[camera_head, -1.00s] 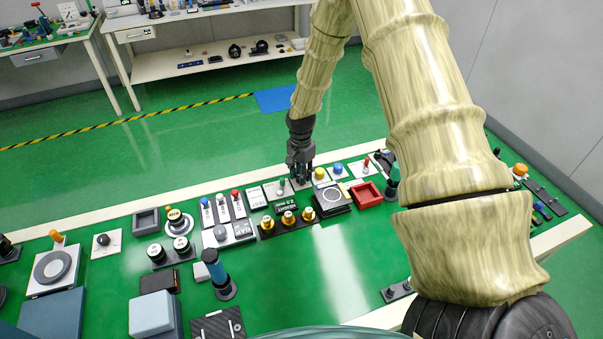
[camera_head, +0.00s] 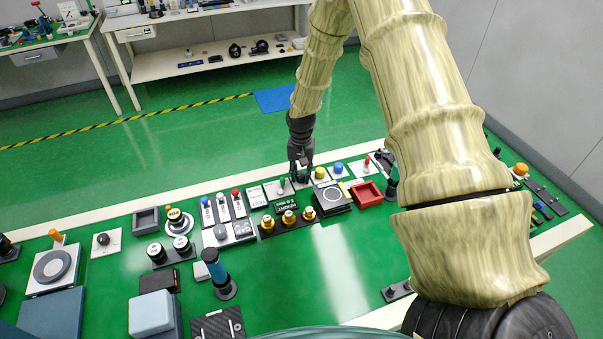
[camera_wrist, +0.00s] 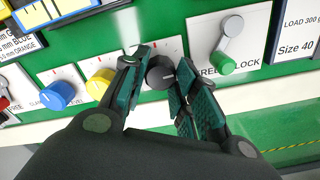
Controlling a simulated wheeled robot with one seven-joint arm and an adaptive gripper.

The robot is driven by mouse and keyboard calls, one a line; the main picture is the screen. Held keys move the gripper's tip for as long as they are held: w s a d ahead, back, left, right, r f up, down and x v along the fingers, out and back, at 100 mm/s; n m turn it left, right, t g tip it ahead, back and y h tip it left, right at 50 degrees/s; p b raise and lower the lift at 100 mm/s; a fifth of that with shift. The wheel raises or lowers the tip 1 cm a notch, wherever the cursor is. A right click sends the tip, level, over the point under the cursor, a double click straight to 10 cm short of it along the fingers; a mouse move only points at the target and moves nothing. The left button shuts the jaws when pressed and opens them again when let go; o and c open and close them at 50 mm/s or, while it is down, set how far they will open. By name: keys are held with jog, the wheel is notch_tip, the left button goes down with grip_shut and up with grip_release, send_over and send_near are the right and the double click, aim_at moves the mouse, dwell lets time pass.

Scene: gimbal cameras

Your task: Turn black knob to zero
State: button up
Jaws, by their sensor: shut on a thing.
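The black knob (camera_wrist: 160,72) sits on a white plate (camera_wrist: 140,48) with red marks, in the wrist view. My gripper (camera_wrist: 161,75) is shut on it, one finger pad on each side. The exact pointer setting on the knob cannot be read. In the head view my gripper (camera_head: 301,178) reaches down at the far edge of the green bench (camera_head: 320,270). The knob is hidden behind the fingers there.
In the wrist view, a yellow knob (camera_wrist: 98,84) and a blue knob (camera_wrist: 57,95) stand left of my gripper. A lever with a green end (camera_wrist: 222,63) stands close on the right. A red tray (camera_head: 365,193) lies nearby on the bench.

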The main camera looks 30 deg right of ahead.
jog(key=n, duration=0.4)
jog(key=shift+w+d+r+n, duration=0.1)
jog(key=shift+w+r+n, duration=0.05)
jog(key=shift+n, duration=0.15)
jog(key=n, duration=0.4)
jog(key=shift+n, duration=0.3)
jog(key=n, duration=0.4)
jog(key=shift+r+n, duration=0.1)
jog(key=shift+n, duration=0.2)
jog(key=shift+w+n, duration=0.1)
jog(key=shift+n, duration=1.8)
jog(key=o, duration=1)
